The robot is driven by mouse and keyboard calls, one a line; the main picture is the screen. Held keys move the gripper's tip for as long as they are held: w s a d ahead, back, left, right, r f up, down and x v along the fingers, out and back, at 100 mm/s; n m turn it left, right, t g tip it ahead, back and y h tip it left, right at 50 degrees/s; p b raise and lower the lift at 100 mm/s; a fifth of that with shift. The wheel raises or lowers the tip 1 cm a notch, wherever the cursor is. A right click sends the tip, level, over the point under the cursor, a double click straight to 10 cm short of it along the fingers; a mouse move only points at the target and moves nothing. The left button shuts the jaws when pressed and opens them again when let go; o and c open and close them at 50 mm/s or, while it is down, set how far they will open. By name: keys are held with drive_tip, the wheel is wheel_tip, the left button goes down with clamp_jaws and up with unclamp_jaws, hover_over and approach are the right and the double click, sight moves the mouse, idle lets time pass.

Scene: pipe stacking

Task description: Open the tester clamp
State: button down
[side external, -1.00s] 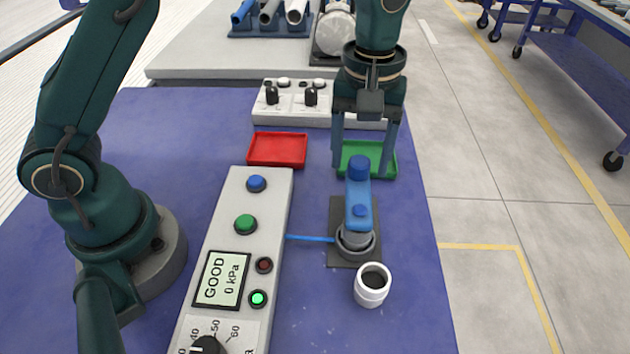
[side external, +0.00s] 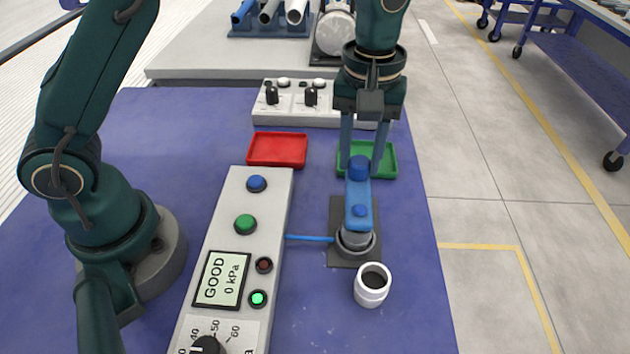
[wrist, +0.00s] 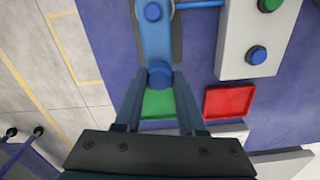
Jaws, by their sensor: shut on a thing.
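The tester clamp (side external: 358,210) is a blue lever arm over a grey round seat on a dark plate. A round blue knob (side external: 358,168) stands at its far end, and the lever lies flat over the seat. My gripper (side external: 361,172) has its two fingers on either side of the knob and is shut on it. In the wrist view the lever (wrist: 155,38) runs away from the knob (wrist: 160,74), which sits between my fingertips. The seat is partly hidden under the lever.
A white pipe fitting (side external: 371,290) stands just in front of the clamp. A tester box (side external: 250,215) with buttons and a display reading GOOD, 0 kPa is to the left. A red tray (side external: 277,149) and a green tray (side external: 388,160) lie behind. A blue hose joins box and clamp.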

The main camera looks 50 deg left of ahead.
drive_tip(key=shift+r+m, duration=0.1)
drive_tip(key=shift+m, duration=0.2)
idle(0.7)
drive_tip(key=m, duration=0.8)
drive_tip(key=shift+m, duration=0.4)
drive_tip(key=m, duration=0.4)
drive_tip(key=shift+m, duration=2.2)
drive_tip(key=c, duration=0.5)
unclamp_jaws()
